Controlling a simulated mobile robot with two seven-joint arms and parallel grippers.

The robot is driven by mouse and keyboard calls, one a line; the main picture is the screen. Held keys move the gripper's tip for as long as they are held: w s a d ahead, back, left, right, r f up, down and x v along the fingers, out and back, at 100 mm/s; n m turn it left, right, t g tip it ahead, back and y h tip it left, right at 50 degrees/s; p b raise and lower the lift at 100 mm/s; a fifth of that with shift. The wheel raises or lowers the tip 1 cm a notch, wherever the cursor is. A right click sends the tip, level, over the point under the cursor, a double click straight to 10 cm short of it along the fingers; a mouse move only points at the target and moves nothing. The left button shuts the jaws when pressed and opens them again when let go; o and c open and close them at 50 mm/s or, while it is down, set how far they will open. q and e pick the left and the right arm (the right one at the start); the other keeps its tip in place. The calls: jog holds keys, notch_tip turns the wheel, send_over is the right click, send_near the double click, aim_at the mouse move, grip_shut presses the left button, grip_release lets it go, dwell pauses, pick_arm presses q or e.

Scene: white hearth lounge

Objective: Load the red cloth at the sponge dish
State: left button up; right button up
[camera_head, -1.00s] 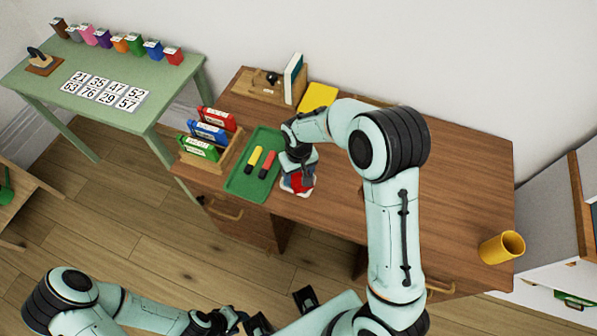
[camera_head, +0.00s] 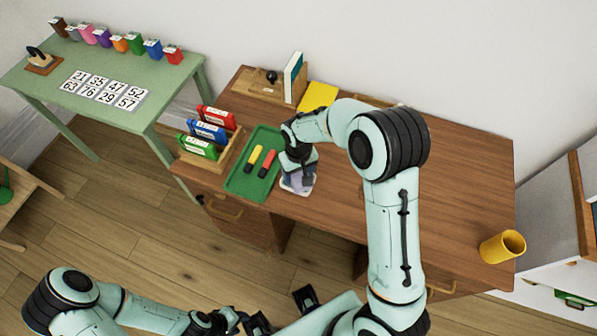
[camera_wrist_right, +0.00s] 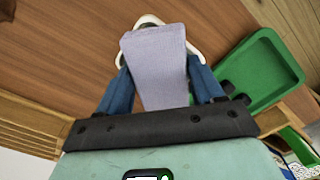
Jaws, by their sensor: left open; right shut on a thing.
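My right gripper (camera_head: 298,165) is low over the desk, shut on a lavender-grey slab (camera_wrist_right: 157,65), which sits between its blue fingers in the right wrist view. The slab also shows below the gripper in the head view (camera_head: 299,181). The white sponge dish (camera_head: 288,190) lies beneath it; its rim also shows in the right wrist view (camera_wrist_right: 148,19). I cannot tell whether the slab touches the dish. No red cloth is visible now. My left gripper (camera_head: 236,318) is open at the bottom of the head view, away from the desk.
A green tray (camera_head: 238,188) with a yellow and a red marker lies left of the dish. A rack of red, blue and green boxes (camera_head: 208,130) stands beyond it. A yellow cup (camera_head: 502,247) is at the desk's right edge.

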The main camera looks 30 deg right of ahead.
aim_at(299, 174)
dwell(0.4)
jog(key=shift+r+p, duration=1.9)
jog(key=shift+r, duration=1.65)
pick_arm(q)
jog(key=w+r, duration=0.2)
jog(key=r, duration=0.1)
jog(key=w+r, duration=0.1)
jog(key=shift+r, duration=0.3)
pick_arm(e)
jog(key=shift+f, duration=0.1)
